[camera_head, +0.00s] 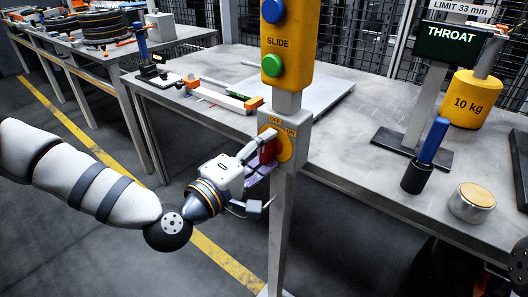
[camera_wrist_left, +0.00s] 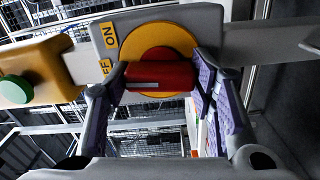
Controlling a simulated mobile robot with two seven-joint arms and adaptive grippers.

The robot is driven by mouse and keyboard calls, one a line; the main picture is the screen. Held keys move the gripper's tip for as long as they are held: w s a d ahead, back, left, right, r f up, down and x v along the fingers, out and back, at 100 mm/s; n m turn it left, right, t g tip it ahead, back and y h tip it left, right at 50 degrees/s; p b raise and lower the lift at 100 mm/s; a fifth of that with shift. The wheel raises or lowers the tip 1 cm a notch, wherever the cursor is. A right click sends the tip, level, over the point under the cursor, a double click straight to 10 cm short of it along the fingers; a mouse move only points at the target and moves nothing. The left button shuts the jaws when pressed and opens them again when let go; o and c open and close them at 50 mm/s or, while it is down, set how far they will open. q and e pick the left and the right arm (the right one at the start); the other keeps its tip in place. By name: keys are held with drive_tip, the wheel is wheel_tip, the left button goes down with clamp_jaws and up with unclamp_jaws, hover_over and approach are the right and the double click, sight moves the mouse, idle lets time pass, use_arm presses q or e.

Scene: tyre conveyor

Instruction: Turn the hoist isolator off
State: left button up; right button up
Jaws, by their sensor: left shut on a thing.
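The hoist isolator is a red handle (camera_head: 268,147) on a yellow disc (camera_head: 285,146), on a grey box on a post, with OFF and ON labels above. My left gripper (camera_head: 262,155) reaches it from the left and is shut on the red handle. In the left wrist view, the handle (camera_wrist_left: 160,76) lies between the two fingers of the gripper (camera_wrist_left: 160,85). The white mark on the handle points left, toward the OFF label (camera_wrist_left: 105,67); the ON label (camera_wrist_left: 109,35) is above that. The handle ends are partly hidden by the fingers. My right gripper is not in view.
A yellow SLIDE box (camera_head: 290,45) with blue and green buttons is above the isolator. A grey bench (camera_head: 340,140) stands behind the post, holding a THROAT display (camera_head: 450,45), a 10 kg weight (camera_head: 470,100) and a blue-handled tool (camera_head: 428,150). Open floor lies at left.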

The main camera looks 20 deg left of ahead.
use_arm(q)
drive_tip(key=shift+n, duration=0.6)
drive_tip(key=o, duration=1.2)
drive_tip(key=shift+c, duration=0.2)
drive_tip(key=v, duration=0.7)
drive_tip(key=shift+s, duration=0.25)
